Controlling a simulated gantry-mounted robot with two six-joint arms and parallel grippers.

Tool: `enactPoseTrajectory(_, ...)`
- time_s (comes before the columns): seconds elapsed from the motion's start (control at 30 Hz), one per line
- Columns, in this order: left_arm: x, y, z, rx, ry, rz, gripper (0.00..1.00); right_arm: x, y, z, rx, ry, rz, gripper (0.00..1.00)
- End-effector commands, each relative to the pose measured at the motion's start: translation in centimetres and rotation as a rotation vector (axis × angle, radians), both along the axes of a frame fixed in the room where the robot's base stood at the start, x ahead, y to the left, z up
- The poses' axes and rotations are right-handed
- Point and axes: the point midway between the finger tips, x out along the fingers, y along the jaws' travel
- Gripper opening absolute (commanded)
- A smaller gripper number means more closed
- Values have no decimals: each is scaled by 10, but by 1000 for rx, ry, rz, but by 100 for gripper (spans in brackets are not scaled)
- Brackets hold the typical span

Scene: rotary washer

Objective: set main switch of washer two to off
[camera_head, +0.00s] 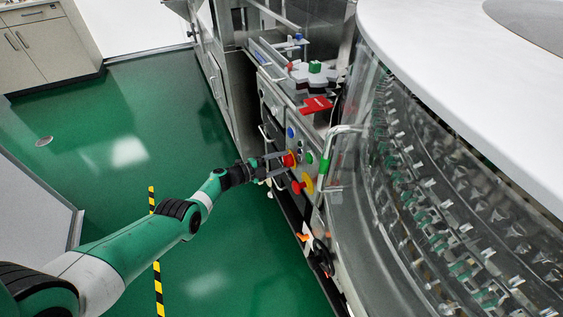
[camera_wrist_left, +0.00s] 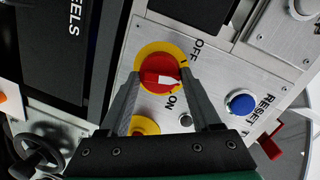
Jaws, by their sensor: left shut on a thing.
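The main switch (camera_wrist_left: 152,65) is a red rotary knob with a white mark on a yellow disc in the left wrist view. The panel prints OFF at its upper right and ON below right; the white mark faces the right side, and I cannot tell exactly which label it lines up with. My left gripper (camera_wrist_left: 158,88) is shut on the knob, one finger on each side. In the head view my left gripper (camera_head: 280,163) reaches the same red knob (camera_head: 290,160) on the washer's front panel. My right gripper is not in view.
A blue button (camera_wrist_left: 240,103) beside the word RESET is right of the switch. Another red and yellow control (camera_head: 303,184) sits just below it in the head view. A bent metal handle (camera_head: 345,130) stands to the right. Green floor (camera_head: 120,130) lies open at left.

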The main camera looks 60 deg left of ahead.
Motion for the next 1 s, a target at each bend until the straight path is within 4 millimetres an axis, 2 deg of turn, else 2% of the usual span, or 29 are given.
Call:
enactPoseTrajectory(0.5, 0, 3, 0, -421, 20, -1, 9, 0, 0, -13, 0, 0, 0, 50)
enactPoseTrajectory(0.7, 0, 3, 0, -508, 26, -1, 9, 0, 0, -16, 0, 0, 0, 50)
enactPoseTrajectory(1.0, 0, 3, 1, -551, 27, -1, 9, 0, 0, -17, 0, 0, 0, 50)
